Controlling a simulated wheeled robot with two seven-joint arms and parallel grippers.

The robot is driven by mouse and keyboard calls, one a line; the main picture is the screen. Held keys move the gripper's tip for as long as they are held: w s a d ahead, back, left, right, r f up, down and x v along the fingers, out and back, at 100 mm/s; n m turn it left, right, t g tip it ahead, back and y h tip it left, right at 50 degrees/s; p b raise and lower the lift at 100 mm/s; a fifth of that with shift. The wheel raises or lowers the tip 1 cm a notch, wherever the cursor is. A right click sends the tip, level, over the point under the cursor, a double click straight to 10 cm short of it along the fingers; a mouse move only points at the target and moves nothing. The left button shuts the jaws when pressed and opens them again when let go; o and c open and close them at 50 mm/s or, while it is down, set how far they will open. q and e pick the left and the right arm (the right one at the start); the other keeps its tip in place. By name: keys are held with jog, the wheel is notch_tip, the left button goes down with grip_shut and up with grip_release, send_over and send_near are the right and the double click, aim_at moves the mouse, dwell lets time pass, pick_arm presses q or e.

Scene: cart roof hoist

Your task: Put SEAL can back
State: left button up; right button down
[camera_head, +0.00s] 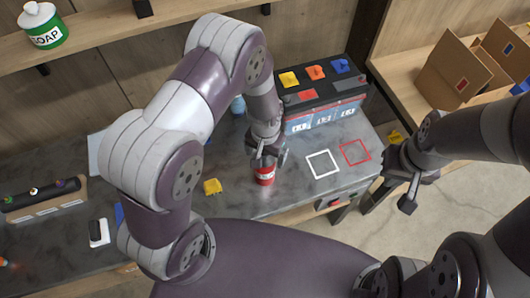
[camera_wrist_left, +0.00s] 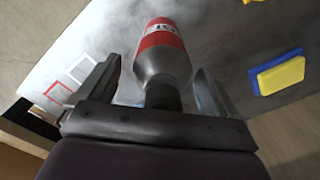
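A red can (camera_head: 264,176) with a white label stands on the dark grey workbench (camera_head: 330,190), close to its front edge. In the left wrist view the can (camera_wrist_left: 160,52) shows a red band and a grey tapered end; its lettering is too partial to read. My left gripper (camera_head: 267,155) is directly over the can. Its fingers (camera_wrist_left: 157,88) stand apart on either side of the can's grey end, with gaps visible on both sides. My right gripper (camera_head: 398,182) is off the bench's right end, its fingers apart and empty.
White (camera_head: 322,164) and red (camera_head: 355,152) square outlines lie right of the can. A large battery (camera_head: 325,110) stands behind them. A yellow block (camera_head: 212,187) lies left of the can. A shelf (camera_head: 110,28) holds a SOAP can (camera_head: 43,26). Cardboard boxes (camera_head: 455,72) stand at right.

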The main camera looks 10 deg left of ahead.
pick_arm(q)
jog(key=shift+r, duration=0.1)
jog(key=shift+r, duration=0.25)
jog(key=r, duration=0.4)
jog(key=r+b, duration=0.1)
jog(key=r, duration=0.6)
jog(key=shift+s+a+r+b, duration=0.2)
jog(key=shift+a+r+b, duration=0.05)
jog(key=shift+r+b, duration=0.15)
jog(key=s+a+r+n+t, duration=0.1)
jog(key=s+a+r+n, duration=0.1)
jog(key=s+a+r, duration=0.2)
jog(key=s+a, duration=0.3)
jog(key=s, duration=0.1)
jog(key=shift+s, duration=0.1)
